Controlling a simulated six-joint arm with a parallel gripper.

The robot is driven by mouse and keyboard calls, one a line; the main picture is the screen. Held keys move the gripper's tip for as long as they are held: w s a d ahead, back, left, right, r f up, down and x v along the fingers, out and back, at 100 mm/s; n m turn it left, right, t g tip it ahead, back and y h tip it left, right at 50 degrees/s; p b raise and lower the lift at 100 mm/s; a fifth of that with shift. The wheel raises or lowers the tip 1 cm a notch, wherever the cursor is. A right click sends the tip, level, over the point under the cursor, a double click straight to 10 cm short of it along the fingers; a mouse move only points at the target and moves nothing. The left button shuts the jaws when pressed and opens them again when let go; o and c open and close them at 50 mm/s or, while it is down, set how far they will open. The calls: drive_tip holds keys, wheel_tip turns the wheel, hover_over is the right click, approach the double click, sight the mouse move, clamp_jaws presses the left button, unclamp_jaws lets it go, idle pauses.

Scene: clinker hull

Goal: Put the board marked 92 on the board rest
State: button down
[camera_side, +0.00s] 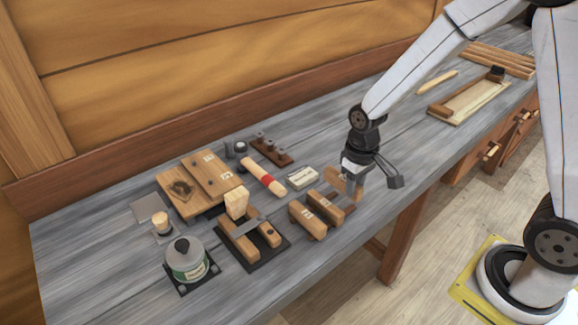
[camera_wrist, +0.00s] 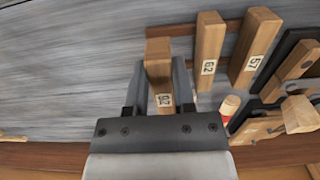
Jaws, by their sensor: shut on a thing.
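The board marked 92 (camera_wrist: 160,80) is a short light-brown wooden block with a white number label. My gripper (camera_wrist: 157,88) is shut on it, with one finger on each side. In the side view, my gripper (camera_side: 352,183) holds the board (camera_side: 335,180) upright on edge, partly hidden by a finger. The board rest (camera_wrist: 183,29) is a pair of dark brown rails carrying boards marked 62 (camera_wrist: 208,50) and 57 (camera_wrist: 254,50). The held board is at the rest's empty end, beside board 62 with a gap. I cannot tell whether it touches the rails.
A red-banded mallet or roller (camera_side: 264,176), a small white labelled block (camera_side: 303,178) and a dark peg holder (camera_side: 271,151) lie nearby. A clamp-like wooden jig (camera_side: 240,240) and a grey pot (camera_side: 185,258) stand left.

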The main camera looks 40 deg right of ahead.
drive_tip(key=shift+f, duration=2)
drive_tip(key=shift+f, duration=0.1)
drive_tip(key=shift+c, duration=2.2)
unclamp_jaws()
drive_tip(key=shift+r, duration=6.1)
drive_tip(key=s+f+t, duration=0.2)
drive_tip(key=s+f, duration=0.1)
drive_tip(key=s, duration=0.3)
drive_tip(key=shift+s+f+t, duration=0.3)
drive_tip(key=shift+f, duration=0.1)
